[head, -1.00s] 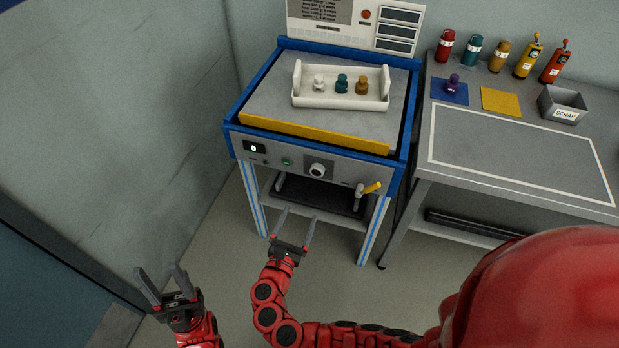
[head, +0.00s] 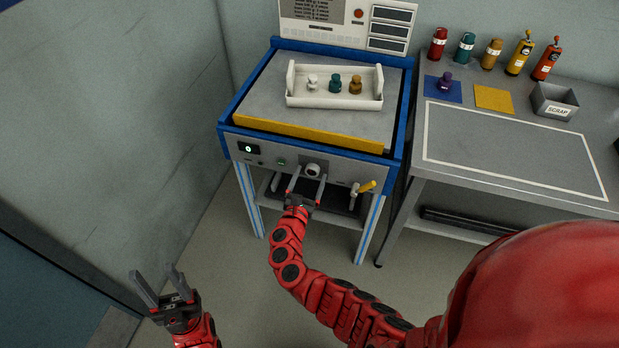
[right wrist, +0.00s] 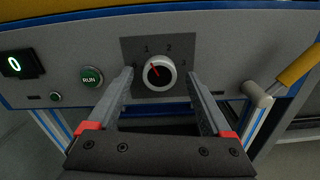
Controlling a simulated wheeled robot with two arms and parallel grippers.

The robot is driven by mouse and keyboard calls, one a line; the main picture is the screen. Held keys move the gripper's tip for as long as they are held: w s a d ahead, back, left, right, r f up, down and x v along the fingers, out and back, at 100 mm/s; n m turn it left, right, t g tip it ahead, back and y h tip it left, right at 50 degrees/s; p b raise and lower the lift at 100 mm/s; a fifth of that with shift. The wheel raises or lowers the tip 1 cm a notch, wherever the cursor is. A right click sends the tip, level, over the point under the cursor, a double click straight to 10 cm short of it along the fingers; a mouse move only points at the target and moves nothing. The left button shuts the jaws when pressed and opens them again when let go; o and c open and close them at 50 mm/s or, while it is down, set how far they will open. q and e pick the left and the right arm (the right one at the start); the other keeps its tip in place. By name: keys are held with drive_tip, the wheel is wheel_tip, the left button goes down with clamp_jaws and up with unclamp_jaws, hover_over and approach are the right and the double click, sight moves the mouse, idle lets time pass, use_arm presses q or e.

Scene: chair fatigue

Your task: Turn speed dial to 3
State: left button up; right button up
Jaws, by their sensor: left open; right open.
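The speed dial (right wrist: 160,73) is a white-rimmed round knob with a dark face on a dark plate, in the right wrist view. Its red pointer is tilted up and left, between the left end of the scale and the 1. The dial also shows on the machine's front panel in the head view (head: 312,170). My right gripper (right wrist: 161,80) is open, with one finger on each side of the dial; I cannot tell whether they touch it. It also shows just below the dial in the head view (head: 308,183). My left gripper (head: 156,281) is open and empty at the lower left.
A green RUN button (right wrist: 91,77) and a display reading 0 (right wrist: 16,64) are left of the dial. A yellow-handled lever (head: 365,187) is to its right. A white tray (head: 335,101) with small pieces stands on the machine. A grey workbench (head: 510,150) stands right.

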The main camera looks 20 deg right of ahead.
drive_tip(key=shift+c, duration=0.3)
clamp_jaws()
drive_tip(key=shift+f+m+b, duration=0.25)
drive_tip(key=shift+m+b, duration=0.75)
drive_tip(key=shift+b, duration=0.2)
drive_tip(key=m+b, duration=1.5)
drive_tip(key=b, duration=0.3)
drive_tip(key=shift+f, duration=0.15)
drive_tip(key=shift+r+m+b, duration=0.15)
drive_tip(key=shift+m+b, duration=0.6)
drive_tip(key=shift+b, duration=0.05)
drive_tip(key=shift+r+m+b, duration=0.15)
drive_tip(key=shift+m+b, duration=0.6)
